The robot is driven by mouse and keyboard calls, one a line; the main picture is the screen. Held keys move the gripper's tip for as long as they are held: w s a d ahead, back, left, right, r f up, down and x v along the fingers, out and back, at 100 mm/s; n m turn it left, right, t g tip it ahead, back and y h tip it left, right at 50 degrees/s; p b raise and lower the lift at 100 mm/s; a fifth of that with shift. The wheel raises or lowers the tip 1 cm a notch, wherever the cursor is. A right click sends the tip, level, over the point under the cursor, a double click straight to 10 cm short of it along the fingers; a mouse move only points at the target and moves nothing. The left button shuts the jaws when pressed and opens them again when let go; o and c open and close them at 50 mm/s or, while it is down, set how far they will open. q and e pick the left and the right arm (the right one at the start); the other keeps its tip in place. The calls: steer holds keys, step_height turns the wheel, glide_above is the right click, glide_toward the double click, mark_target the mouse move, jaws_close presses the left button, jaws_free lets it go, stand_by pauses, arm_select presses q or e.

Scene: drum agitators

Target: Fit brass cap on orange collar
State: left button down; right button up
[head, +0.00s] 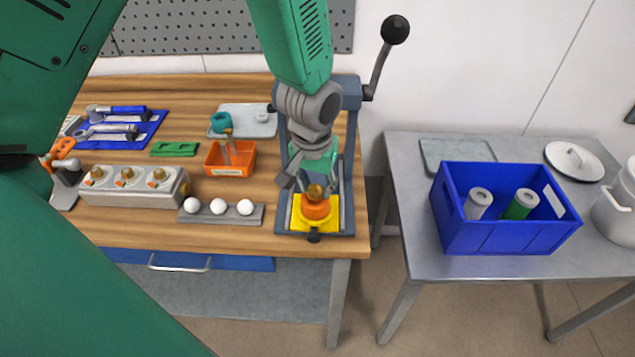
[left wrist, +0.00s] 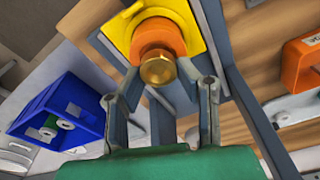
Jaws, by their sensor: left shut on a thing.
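The brass cap (head: 315,192) sits at the top of the orange collar (head: 316,209), which stands on a yellow plate (head: 299,226) in the grey press-like frame. My left gripper (head: 317,186) points down from above, shut on the brass cap. In the left wrist view, the cap (left wrist: 157,71) is between the fingertips (left wrist: 157,66), in line with the orange collar (left wrist: 156,40) and apparently against it. I cannot tell whether it is fully seated. My right gripper is not in view.
The frame has a black-knobbed lever (head: 394,30) at its back right. An orange bin (head: 230,168), a rack of white balls (head: 219,208) and a grey block (head: 130,190) with several brass-topped pieces lie left. A blue crate (head: 478,238) stands on the right table.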

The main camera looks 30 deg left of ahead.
arm_select(q)
steer(key=shift+f, duration=0.15)
steer(key=shift+f, duration=0.35)
stand_by(1.0)
steer(key=c, duration=1.1)
jaws_free()
steer(key=shift+f, duration=0.1)
steer(key=shift+r, duration=0.45)
step_height(320, 180, up, 11)
steer(key=s, duration=0.1)
steer(key=shift+d, duration=0.2)
steer(key=shift+s, duration=0.1)
